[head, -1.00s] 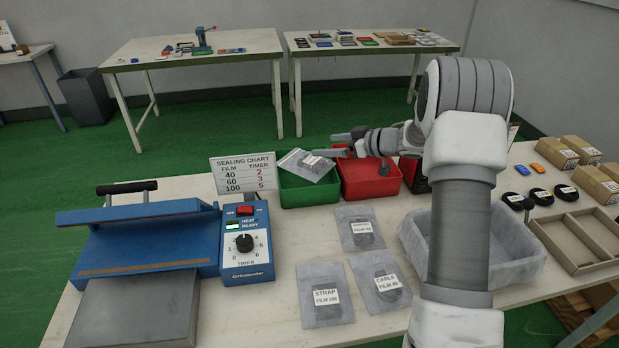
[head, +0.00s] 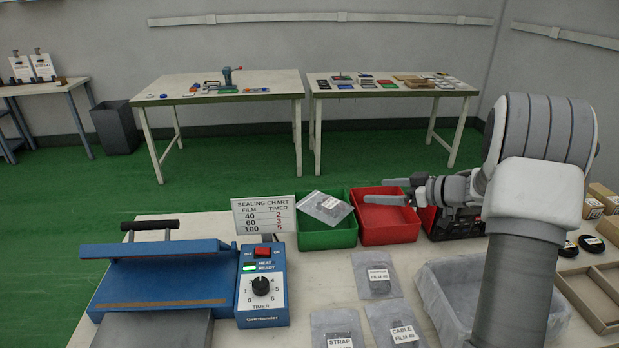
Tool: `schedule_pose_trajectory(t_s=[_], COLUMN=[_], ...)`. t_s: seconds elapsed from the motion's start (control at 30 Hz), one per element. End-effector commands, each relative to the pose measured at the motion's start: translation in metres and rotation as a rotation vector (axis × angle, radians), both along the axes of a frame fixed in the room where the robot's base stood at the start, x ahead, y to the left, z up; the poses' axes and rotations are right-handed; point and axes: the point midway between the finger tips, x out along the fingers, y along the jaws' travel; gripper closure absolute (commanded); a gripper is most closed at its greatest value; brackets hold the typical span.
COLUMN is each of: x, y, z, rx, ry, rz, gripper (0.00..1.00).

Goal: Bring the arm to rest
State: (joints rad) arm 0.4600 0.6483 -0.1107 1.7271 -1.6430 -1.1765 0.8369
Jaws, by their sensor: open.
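My gripper (head: 386,191) is open and empty. Its two fingers point left, over the red bin (head: 390,228) at the back of the near table. My arm comes down the right side of the picture and hides part of the table behind it. A clear pouch (head: 326,207) lies tilted in the green bin (head: 328,236), to the left of the fingers and apart from them.
A blue heat sealer (head: 160,275) stands at the left with its timer box (head: 262,290) and a sealing chart (head: 264,215). Several labelled pouches (head: 377,275) lie in front of the bins. A lined tray (head: 455,290) is near my arm. Two work tables (head: 225,98) stand behind.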

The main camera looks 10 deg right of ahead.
Motion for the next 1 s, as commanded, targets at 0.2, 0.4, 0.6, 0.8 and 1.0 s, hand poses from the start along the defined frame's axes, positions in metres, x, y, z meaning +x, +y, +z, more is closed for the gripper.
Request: schedule_pose_trajectory(t_s=[0.2, 0.4, 0.6, 0.8, 1.0], x=[0.017, 0.023, -0.006, -0.066, -0.145], y=[0.0, -0.007, -0.013, -0.012, 0.007], z=[0.047, 0.131, 0.195, 0.229, 0.231], rx=[-0.075, -0.2, -0.28, -0.317, -0.318], ry=[-0.084, -0.187, -0.192, -0.094, 0.089], rz=[-0.119, -0.38, -0.628, -0.825, -0.932], gripper=[0.0, 0.0, 0.0, 0.0, 0.0])
